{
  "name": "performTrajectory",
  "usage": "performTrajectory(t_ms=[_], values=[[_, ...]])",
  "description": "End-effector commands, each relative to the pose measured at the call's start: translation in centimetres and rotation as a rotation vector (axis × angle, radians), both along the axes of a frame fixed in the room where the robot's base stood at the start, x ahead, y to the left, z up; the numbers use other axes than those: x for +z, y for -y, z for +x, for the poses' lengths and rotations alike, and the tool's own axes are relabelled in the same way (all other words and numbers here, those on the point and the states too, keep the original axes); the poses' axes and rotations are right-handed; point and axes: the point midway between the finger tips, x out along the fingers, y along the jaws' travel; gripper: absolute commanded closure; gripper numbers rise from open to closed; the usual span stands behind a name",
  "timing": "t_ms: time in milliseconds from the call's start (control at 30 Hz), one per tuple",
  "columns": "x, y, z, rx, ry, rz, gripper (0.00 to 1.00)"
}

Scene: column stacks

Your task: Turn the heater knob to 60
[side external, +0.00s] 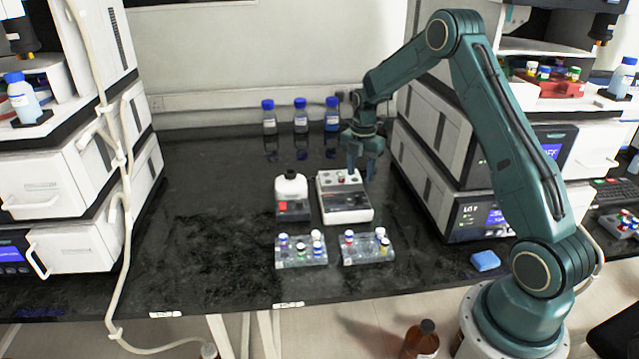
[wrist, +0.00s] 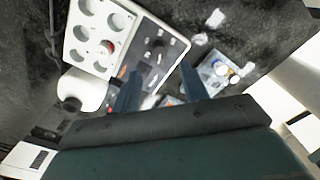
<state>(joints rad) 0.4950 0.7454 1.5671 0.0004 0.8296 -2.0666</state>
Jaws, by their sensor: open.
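The heater (side external: 345,203) is a white block with a dark front panel, standing on the black bench in the side view. It also shows in the wrist view (wrist: 84,52), with round wells in its white top and a reddish item in one well. A small round dark feature on its panel (wrist: 157,43) looks like a knob, but I cannot read any setting. My gripper (side external: 361,175) points down over the heater's right rear part, open and empty. In the wrist view the fingers of my gripper (wrist: 158,84) are apart, and the panel lies partly behind them.
Two clear vial racks (side external: 301,260) (side external: 368,257) sit in front. Blue-capped bottles (side external: 301,120) line the back. Instrument stacks (side external: 470,170) flank the bench. The bench's left part is clear.

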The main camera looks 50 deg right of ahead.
Motion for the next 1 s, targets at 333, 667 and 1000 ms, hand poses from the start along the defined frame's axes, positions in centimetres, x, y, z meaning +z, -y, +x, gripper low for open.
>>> performTrajectory(t_ms=[333,667,1000], values=[[-5.3,0.0,-0.1,0.000,-0.002,0.001,0.56],[-7.7,0.0,0.0,0.000,-0.001,0.000,0.56],[-7.8,0.0,0.0,0.000,0.000,-0.001,0.62]])
